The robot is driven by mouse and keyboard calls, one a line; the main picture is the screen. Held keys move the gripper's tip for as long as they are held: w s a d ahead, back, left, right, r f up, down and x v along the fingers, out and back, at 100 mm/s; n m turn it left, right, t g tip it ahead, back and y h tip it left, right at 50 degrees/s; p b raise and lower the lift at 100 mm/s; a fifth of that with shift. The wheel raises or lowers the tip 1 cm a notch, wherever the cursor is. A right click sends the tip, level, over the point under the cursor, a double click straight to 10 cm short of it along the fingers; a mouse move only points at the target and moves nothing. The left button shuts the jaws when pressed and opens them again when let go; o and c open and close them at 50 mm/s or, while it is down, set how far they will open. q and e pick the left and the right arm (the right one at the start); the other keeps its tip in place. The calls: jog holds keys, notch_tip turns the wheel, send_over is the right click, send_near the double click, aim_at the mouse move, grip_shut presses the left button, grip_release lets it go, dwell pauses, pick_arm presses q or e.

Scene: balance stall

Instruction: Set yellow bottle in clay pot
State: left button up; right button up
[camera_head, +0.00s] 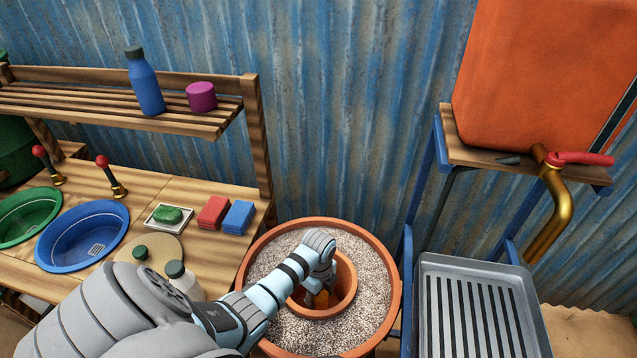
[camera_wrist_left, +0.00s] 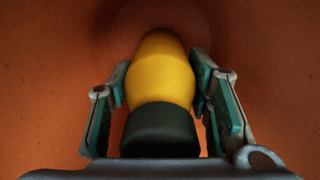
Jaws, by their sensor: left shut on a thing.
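The yellow bottle (camera_wrist_left: 162,78) with a dark cap is between the fingers of my left gripper (camera_wrist_left: 160,105) in the left wrist view, with clay walls around it. In the head view my left gripper (camera_head: 318,284) reaches down into the inner clay pot (camera_head: 349,278), which sits in pale grit inside a larger clay pot (camera_head: 391,258). Only a small dim part of the bottle shows there, below the fingers. The gripper is shut on the bottle. I cannot tell whether the bottle touches the pot's floor. My right gripper is not in view.
A wooden counter at left holds a blue basin (camera_head: 84,235), a soap dish, red and blue sponges (camera_head: 238,217) and pale bottles near my arm. A blue bottle (camera_head: 146,85) stands on the shelf. At right are a ridged tray (camera_head: 475,300) and a brass tap (camera_head: 556,205).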

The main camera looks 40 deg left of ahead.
pick_arm(q)
jog(key=shift+f, duration=0.1)
jog(key=o, duration=1.5)
jog(key=shift+o, duration=0.2)
notch_tip(320, 180, up, 12)
jog(key=p, duration=0.4)
